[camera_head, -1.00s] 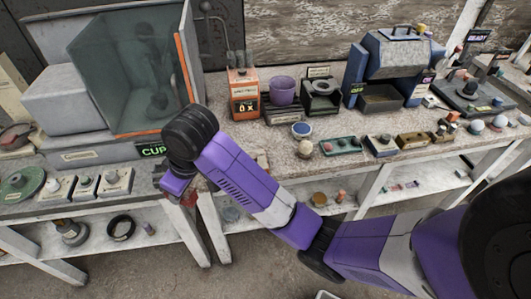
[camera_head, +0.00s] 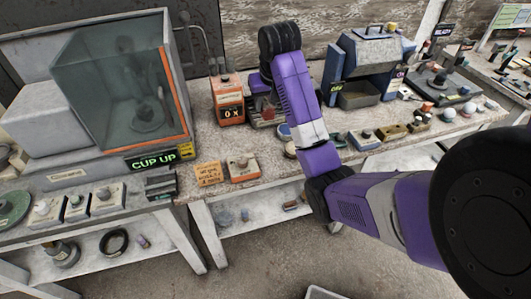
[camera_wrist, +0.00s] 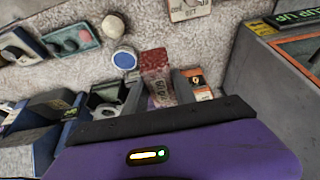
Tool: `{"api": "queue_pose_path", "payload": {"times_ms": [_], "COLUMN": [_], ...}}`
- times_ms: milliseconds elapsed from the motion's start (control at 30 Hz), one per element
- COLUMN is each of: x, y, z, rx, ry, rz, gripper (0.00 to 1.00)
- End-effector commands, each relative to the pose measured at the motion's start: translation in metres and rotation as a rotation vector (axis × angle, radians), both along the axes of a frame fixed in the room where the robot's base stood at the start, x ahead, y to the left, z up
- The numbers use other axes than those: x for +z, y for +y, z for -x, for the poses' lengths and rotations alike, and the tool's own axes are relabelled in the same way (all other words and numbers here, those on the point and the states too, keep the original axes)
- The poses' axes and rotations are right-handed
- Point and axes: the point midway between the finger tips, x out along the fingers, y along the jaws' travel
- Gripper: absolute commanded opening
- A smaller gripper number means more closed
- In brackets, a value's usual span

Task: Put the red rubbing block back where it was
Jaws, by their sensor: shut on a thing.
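The red rubbing block (camera_wrist: 154,60) shows just beyond the edge of my gripper in the wrist view, reddish with a pale, lettered part below it. My gripper (camera_head: 263,98) is shut on the block and holds it over the bench, right of the orange counter box (camera_head: 229,103). In the head view only a small reddish bit of the block (camera_head: 267,111) shows under the gripper. I cannot tell whether the block touches anything below. My arm covers the spot where the purple cup stood.
A dark holder (camera_wrist: 108,96) stands close by. A glass-fronted cabinet (camera_head: 120,85) with a "CUP UP" sign is at left. A grey-blue machine (camera_head: 375,60) stands right.

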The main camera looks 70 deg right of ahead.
Motion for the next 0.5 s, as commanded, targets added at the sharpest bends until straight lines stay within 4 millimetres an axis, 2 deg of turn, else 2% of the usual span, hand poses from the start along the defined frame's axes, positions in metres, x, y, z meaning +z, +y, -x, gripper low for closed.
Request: {"api": "queue_pose_path", "payload": {"times_ms": [33,333,500], "x": [-0.015,-0.064,-0.104], "y": [0.000,0.001,0.001], "z": [0.000,0.001,0.001], "rx": [0.000,0.002,0.001], "ry": [0.000,0.003,0.002], "rz": [0.000,-0.004,-0.003], "gripper": [0.00,0.00,0.00]}}
